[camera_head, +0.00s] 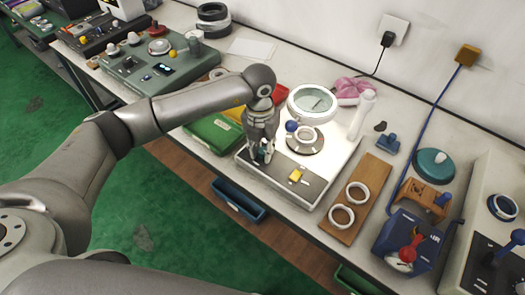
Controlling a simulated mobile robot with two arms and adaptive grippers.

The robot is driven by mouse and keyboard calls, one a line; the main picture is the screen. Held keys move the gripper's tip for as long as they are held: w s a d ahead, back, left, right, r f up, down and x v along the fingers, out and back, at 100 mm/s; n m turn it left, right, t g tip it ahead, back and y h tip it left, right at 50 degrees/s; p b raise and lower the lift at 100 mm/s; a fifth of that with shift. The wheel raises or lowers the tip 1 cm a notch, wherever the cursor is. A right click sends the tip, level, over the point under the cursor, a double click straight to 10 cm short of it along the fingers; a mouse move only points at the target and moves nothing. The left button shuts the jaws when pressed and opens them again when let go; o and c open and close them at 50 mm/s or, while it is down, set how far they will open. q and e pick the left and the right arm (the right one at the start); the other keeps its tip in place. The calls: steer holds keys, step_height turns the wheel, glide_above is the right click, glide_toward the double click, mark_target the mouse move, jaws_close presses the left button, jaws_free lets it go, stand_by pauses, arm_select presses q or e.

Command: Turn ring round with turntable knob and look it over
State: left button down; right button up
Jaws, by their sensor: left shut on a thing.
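A white bearing ring (306,133) lies on the dark round turntable (319,147) of a white inspection stand (275,185). My left gripper (262,158) points down over the stand's front left part, left of the ring and apart from it. It is shut on a small dark teal thing that looks like the turntable knob; the fingers hide most of it. A blue ball (291,126) shows beside the ring. A round magnifier (312,102) stands behind the turntable. My right gripper is not in view.
A wooden board (362,192) with two white rings lies right of the stand. A blue device with a red lever (408,250) stands further right. A green tray (215,133) is at the left, a white bottle (362,115) and a pink cloth (352,87) behind.

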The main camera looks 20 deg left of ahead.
mark_target(261, 149)
arm_select(q)
steer(key=shift+m, duration=0.5)
steer(key=c, duration=1.2)
jaws_free()
steer(key=r, duration=1.2)
steer(key=shift+a, duration=0.25)
